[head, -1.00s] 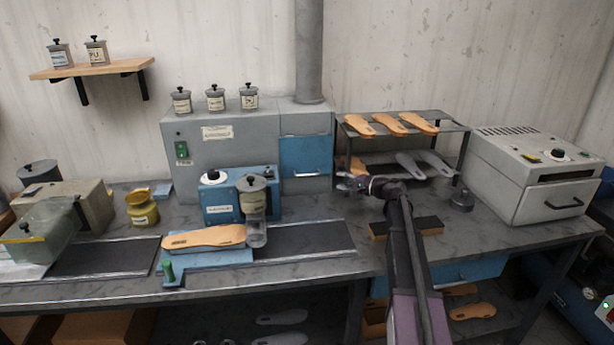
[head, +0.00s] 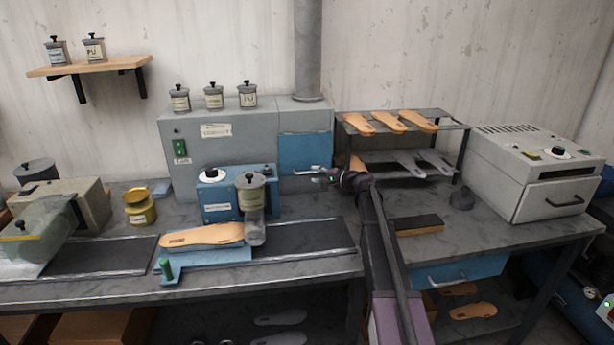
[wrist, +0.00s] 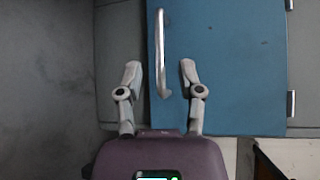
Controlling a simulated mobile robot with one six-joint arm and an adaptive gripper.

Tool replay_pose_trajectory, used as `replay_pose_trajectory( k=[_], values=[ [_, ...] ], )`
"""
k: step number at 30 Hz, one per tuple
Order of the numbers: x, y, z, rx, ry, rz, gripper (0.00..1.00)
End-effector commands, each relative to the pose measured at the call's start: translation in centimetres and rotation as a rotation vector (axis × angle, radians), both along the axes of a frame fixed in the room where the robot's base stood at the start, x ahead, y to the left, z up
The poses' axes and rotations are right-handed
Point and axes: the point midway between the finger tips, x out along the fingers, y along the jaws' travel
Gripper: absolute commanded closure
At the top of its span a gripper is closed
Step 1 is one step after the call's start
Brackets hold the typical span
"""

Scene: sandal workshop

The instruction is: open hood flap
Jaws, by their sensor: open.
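The blue hood flap (head: 305,150) is on the front of the grey hood box under the duct and looks closed. In the wrist view the flap (wrist: 235,70) fills the middle and right, with hinges along its right edge. Its silver bar handle (wrist: 159,50) runs lengthwise near its left edge. My gripper (head: 318,174) is at the flap's lower right in the head view. In the wrist view my gripper (wrist: 160,73) is open and empty, with one finger on each side of the handle's lower end. I cannot tell whether the fingers touch the flap.
The blue machine (head: 221,200) with its canister stands left of my gripper. The rack (head: 450,126) with several insoles is close on the right, beside a grey oven (head: 535,180). Bare bench top (head: 340,208) lies below my gripper.

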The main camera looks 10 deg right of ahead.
Motion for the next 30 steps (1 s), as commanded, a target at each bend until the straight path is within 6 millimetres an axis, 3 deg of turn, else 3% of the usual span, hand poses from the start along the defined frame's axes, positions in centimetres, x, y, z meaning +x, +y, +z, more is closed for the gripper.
replay_pose_trajectory(
  k=[9, 22, 27, 30],
  values=[
    [2.3, 2.4, -0.5, 0.0, 0.0, 0.001, 0.52],
    [2.6, 2.8, -0.6, 0.0, 0.0, 0.001, 0.52],
    [2.6, 2.8, -0.6, 0.0, 0.0, 0.001, 1.0],
    [2.6, 2.8, -0.6, 0.0, 0.0, 0.002, 1.0]
  ],
)
